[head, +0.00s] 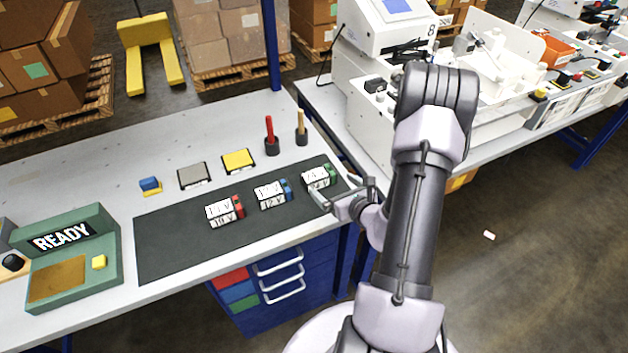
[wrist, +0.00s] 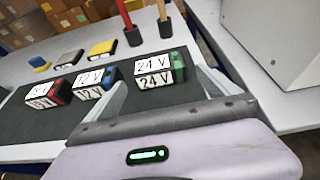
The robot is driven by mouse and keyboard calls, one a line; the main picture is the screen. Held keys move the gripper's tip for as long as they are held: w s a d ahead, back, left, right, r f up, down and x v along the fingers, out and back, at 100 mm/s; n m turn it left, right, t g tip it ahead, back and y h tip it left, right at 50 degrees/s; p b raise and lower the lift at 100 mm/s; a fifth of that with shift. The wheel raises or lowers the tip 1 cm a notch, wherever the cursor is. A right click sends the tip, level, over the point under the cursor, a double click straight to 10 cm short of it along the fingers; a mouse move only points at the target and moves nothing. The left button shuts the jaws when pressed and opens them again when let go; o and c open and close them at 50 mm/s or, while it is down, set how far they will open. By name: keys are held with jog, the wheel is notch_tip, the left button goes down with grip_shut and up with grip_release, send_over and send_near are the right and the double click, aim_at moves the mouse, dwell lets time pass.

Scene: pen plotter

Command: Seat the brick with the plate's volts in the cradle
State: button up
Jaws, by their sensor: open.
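Three white-labelled bricks stand in a row on the dark mat (head: 165,240). The green-ended brick (head: 318,178) reads 24 V in the wrist view (wrist: 154,75). The blue-ended brick (head: 271,194) reads 12 V, and it also shows in the wrist view (wrist: 90,86). The red-ended brick (head: 223,211) is at the left; its figure is hard to read. My gripper (head: 342,193) is open at the green-ended brick's near right side. In the wrist view its fingers lie to either side of that brick. I cannot make out the plate's volts or identify the cradle.
A green box (head: 110,265) with a READY display stands at the table's left. Grey (head: 194,176) and yellow (head: 238,160) pads, a small blue block (head: 150,184) and red (head: 269,132) and tan (head: 301,125) upright handles sit behind the mat. A white machine (head: 370,50) stands right.

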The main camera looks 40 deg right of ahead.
aim_at(321, 176)
jog(key=b+x, duration=0.3)
jog(key=x, duration=0.6)
jog(key=shift+w+f, duration=0.15)
jog(key=shift+w, duration=0.25)
jog(key=c, duration=1.4)
